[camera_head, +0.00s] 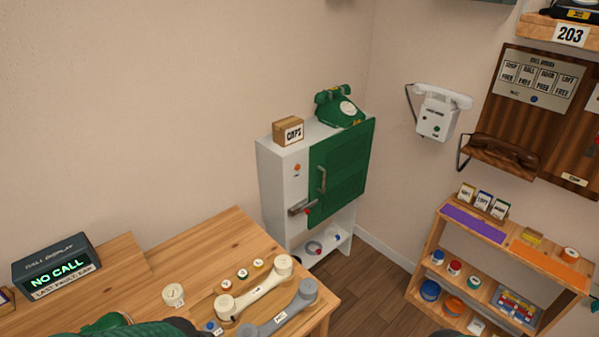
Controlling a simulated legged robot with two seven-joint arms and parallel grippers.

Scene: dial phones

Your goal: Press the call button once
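A call display (56,267) stands on the wooden table at the left and reads "NO CALL". No button in view is clearly labelled as the call button. A white wall phone (435,118) at the right has small dark green round spots on its front. A dark wooden board (510,120) beside it carries a card panel with a small blue round button (533,99). Dark shapes at the bottom edge may be parts of my arms. Neither gripper's fingers show.
The wooden table (200,250) holds a cream handset (255,288), a grey handset (280,312) and small round pieces. A white cabinet (275,185) with a green door carries a green phone (340,107) and a box. A wooden shelf (425,250) stands right. Floor between is clear.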

